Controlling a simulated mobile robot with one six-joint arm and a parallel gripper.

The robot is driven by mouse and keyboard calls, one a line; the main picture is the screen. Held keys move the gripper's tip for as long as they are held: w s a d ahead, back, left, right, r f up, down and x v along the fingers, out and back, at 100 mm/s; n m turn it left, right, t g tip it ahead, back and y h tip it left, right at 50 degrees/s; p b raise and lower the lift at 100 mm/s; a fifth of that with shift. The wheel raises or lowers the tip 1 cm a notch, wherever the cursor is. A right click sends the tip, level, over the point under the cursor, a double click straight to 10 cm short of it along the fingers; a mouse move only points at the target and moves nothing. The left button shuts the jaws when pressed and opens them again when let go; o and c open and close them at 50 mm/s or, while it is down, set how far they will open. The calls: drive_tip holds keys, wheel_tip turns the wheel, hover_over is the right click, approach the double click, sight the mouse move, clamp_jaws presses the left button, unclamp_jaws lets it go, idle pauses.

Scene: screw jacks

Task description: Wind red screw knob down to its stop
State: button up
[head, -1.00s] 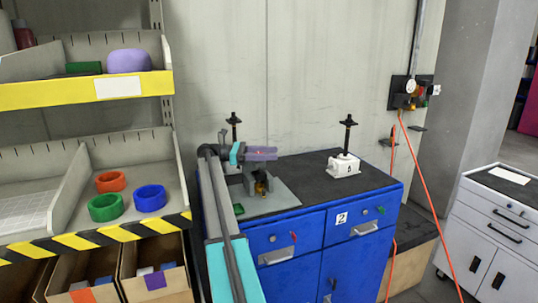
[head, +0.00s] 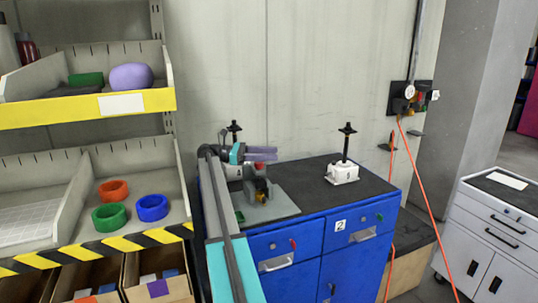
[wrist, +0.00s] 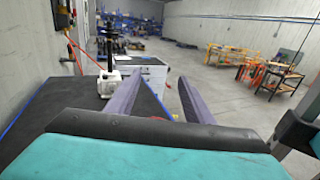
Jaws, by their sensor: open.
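My gripper (head: 268,154), with purple fingers, is open above a grey block-like fixture (head: 249,187) on the cabinet top. Its two fingers also show in the wrist view (wrist: 156,88), spread apart. A small bit of red (wrist: 157,118) shows low between the fingers; I cannot tell whether it is the red screw knob, and no whole red knob is visible. A yellowish part (head: 261,190) sits under the gripper. A black screw top (head: 233,127) stands behind my wrist, its lower part hidden.
A white jack (head: 342,174) with a black screw stands on the right of the blue cabinet's dark top (head: 308,180). It shows at left in the wrist view (wrist: 109,87). Shelves with coloured rings (head: 153,207) stand left. A red-orange hose (head: 425,205) hangs right.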

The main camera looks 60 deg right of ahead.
drive_tip(key=s+a+r+b, duration=0.1)
drive_tip(key=s+a+b, duration=0.5)
drive_tip(key=s+a, duration=0.3)
drive_tip(key=shift+s+a+r, duration=0.2)
drive_tip(key=shift+s+a, duration=0.15)
drive_tip(key=shift+a, duration=1.55)
drive_tip(key=shift+d, duration=0.1)
